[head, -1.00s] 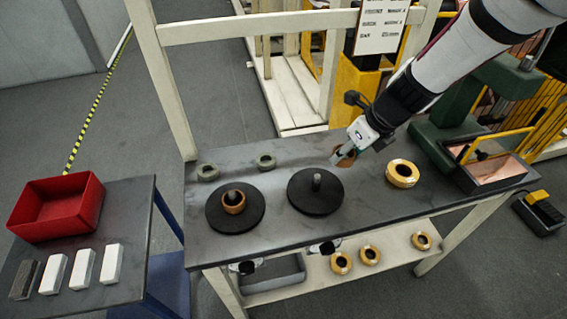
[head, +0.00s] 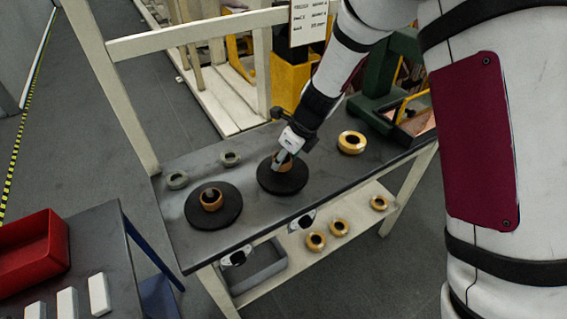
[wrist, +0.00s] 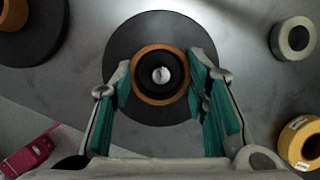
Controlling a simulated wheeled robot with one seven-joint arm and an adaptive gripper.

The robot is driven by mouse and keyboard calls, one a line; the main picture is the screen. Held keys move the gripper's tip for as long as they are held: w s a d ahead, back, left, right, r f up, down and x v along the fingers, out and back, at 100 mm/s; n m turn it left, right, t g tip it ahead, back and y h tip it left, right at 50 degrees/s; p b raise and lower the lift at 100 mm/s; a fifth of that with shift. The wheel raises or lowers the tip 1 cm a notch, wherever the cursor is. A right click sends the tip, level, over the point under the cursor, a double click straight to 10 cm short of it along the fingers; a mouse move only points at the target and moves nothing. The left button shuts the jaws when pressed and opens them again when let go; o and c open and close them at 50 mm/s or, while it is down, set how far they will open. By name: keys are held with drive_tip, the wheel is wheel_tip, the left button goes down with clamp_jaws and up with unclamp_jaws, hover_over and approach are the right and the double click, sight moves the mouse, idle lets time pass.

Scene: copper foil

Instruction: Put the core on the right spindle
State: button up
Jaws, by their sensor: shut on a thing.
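The orange-brown core (wrist: 160,52) is between my gripper's teal fingers, which press its two sides. My gripper (head: 284,160) is shut on the core over the right black disc (head: 283,185). In the wrist view the tip of the right spindle (wrist: 160,74) shows inside the core's hole, near its middle, with the disc (wrist: 160,22) behind. The core (head: 276,163) is partly hidden by the fingers in the head view. I cannot tell whether it touches the disc. The left spindle (head: 210,191) carries another brown core (head: 211,203) on its own disc.
Two grey-green rings (head: 230,158) lie at the bench's back left. A yellow roll (head: 351,142) lies to the right. A green machine (head: 380,95) stands at the right end. Several yellow rolls and a grey bin (head: 260,270) are on the shelf below.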

drive_tip(key=shift+f, duration=1.2)
drive_tip(key=shift+f, duration=0.1)
drive_tip(key=o, duration=0.8)
drive_tip(key=shift+c, duration=0.2)
